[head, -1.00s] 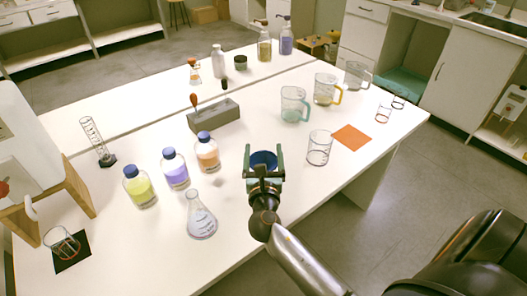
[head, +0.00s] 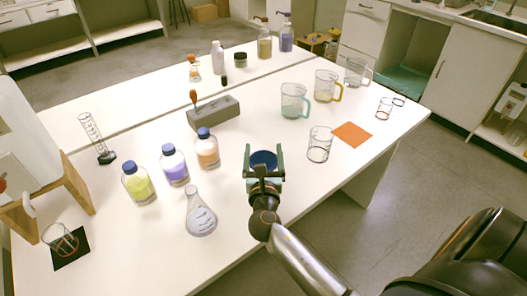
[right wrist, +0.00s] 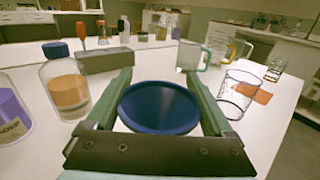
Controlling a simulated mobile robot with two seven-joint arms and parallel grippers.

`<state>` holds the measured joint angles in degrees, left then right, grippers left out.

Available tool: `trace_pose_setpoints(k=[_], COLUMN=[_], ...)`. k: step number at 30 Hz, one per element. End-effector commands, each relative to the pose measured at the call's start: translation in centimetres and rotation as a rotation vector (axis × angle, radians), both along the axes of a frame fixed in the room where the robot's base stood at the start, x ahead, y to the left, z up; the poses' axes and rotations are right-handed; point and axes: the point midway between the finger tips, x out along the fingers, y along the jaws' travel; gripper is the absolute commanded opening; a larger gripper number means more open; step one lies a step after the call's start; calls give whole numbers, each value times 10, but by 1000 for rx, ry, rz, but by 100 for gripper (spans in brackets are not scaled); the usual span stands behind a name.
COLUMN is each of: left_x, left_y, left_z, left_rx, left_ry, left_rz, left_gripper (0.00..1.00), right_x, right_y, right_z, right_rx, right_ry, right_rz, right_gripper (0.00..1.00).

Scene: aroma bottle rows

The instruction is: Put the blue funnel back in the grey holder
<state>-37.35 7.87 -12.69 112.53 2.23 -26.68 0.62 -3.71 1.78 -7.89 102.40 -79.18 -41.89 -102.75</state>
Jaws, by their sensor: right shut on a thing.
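The blue funnel (head: 263,160) is between the fingers of my right gripper (head: 263,165), which is shut on it. In the right wrist view the funnel (right wrist: 159,107) shows its round dark blue mouth upward between the two green fingers; its spout is hidden. The gripper is over the front of the white table, right of the conical flask. The grey holder (head: 215,113) is a long block further back on the table, with a red-handled tool standing at its left end. It also shows in the right wrist view (right wrist: 104,61). My left gripper is not in view.
Bottles with yellow, purple and orange contents (head: 207,153) stand in a row left of the gripper. A conical flask (head: 201,215) is at front left. An empty glass beaker (head: 319,145) and an orange mat (head: 352,135) are to the right. Jugs stand behind.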

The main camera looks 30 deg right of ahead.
Motion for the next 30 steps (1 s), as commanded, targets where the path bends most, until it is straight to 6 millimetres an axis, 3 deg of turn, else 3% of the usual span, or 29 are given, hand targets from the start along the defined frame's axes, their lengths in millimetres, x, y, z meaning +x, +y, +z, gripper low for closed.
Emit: trace_pose_setpoints(k=[30], left_x=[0], left_y=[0], left_z=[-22], left_rx=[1], left_ry=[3], left_rz=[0], left_gripper=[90], right_x=[0], right_y=[0], right_z=[-27], right_rx=[0], right_ry=[1], right_rz=[0], right_gripper=[26])
